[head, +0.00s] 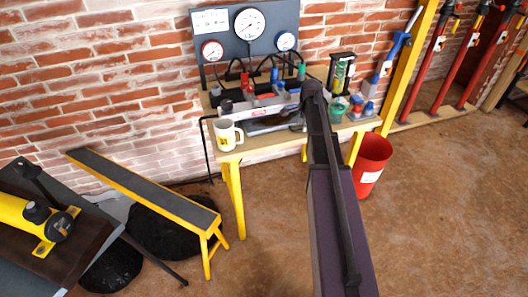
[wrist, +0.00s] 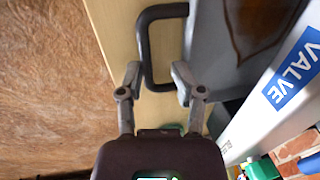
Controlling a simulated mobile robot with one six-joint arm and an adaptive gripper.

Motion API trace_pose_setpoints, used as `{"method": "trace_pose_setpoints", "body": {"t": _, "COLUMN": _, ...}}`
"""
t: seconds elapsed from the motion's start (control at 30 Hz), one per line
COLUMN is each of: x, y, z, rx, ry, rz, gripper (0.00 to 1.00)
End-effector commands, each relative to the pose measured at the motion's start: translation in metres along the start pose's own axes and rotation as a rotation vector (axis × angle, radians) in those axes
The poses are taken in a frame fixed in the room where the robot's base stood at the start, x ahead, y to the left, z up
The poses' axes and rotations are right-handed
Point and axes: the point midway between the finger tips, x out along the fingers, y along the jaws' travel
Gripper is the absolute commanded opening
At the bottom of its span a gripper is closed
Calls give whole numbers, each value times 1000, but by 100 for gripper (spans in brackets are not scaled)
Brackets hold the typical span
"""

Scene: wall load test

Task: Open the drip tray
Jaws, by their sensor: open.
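The grey drip tray (wrist: 210,50) has a brown stain inside and shows at the upper middle of the wrist view. Its black D-shaped handle (wrist: 143,50) sticks out to the left over the pale wooden bench top. My gripper (wrist: 157,72) is open. Its two fingers lie on either side of the handle's long bar, the left finger closer to it; I cannot tell whether either touches.
The valve unit (wrist: 275,95) with a blue VALVE label stands right beside the tray. A white mug (head: 226,134) sits on the bench's left front corner. A gauge panel (head: 250,45) stands behind. A red bucket (head: 371,165) is right of the bench.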

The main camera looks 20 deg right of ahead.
Motion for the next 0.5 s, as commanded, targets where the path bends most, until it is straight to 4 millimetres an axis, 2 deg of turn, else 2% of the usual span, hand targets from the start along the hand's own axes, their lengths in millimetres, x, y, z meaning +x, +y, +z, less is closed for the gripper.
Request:
{"method": "trace_pose_setpoints", "body": {"t": 0.1, "x": -14, "y": -1, "z": 0, "rx": 0, "ry": 0, "rz": -1, "gripper": 48}}
{"method": "trace_pose_setpoints", "body": {"t": 0.5, "x": -48, "y": -1, "z": 0, "rx": 0, "ry": -1, "rz": 0, "gripper": 48}}
